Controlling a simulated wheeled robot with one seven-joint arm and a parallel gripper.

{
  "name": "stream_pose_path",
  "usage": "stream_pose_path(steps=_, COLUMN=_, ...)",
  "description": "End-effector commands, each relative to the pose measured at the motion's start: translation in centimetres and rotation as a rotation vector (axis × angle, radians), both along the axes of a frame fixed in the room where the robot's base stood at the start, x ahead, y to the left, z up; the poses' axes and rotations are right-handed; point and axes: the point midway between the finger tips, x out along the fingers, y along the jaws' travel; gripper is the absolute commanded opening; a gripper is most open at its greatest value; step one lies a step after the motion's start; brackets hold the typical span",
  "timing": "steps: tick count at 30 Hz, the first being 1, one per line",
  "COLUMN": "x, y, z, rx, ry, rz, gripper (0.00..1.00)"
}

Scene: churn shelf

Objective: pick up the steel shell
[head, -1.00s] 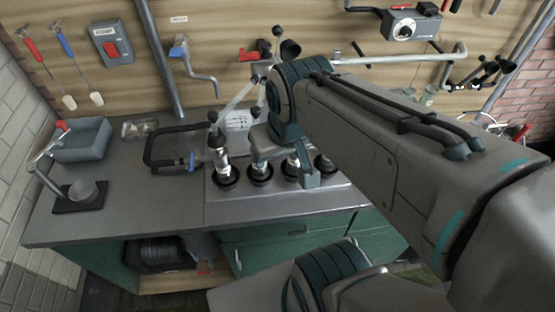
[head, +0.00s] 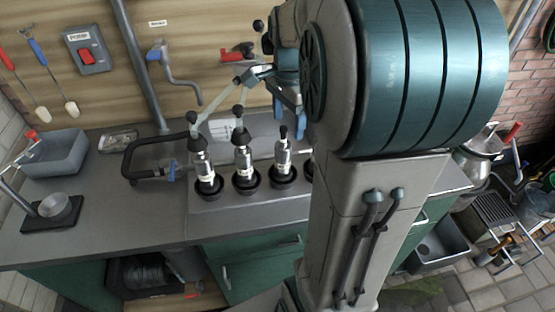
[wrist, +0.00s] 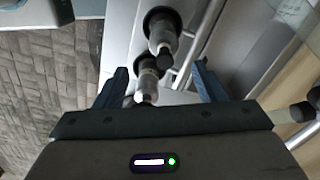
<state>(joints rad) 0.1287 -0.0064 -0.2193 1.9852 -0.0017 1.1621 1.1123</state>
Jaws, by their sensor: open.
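Several steel shells with black tops stand upright in black cups on the counter rack. In the head view they are a left shell (head: 204,175), a middle shell (head: 242,163) and a right shell (head: 283,158). I cannot tell which one the task means. My gripper (head: 287,100) is open and empty, above and behind the right shell. In the wrist view my gripper (wrist: 160,82) has its two blue fingers apart. A nearer shell (wrist: 147,88) shows between them and a farther shell (wrist: 162,38) beyond. Contact is not visible. My arm hides the rack's right end.
A black hose frame (head: 130,160) lies left of the rack. A grey bin (head: 55,155) and a small metal cup (head: 54,207) stand at the counter's left. Pipes and a red-handled valve (head: 238,54) line the wall behind. The front left counter is clear.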

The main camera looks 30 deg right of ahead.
Motion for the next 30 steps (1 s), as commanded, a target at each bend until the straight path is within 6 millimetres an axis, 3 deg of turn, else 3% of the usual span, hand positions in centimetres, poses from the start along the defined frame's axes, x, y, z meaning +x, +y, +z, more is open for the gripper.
stream_pose_path(steps=15, x=0.5, y=0.8, z=-6.4, rx=0.002, ry=0.003, rz=0.0, gripper=0.64)
stream_pose_path(steps=24, x=0.5, y=0.8, z=-7.0, rx=0.0, ry=0.0, rz=0.001, gripper=0.64)
stream_pose_path(steps=30, x=0.5, y=0.8, z=-6.9, rx=0.0, ry=0.0, rz=0.001, gripper=0.09)
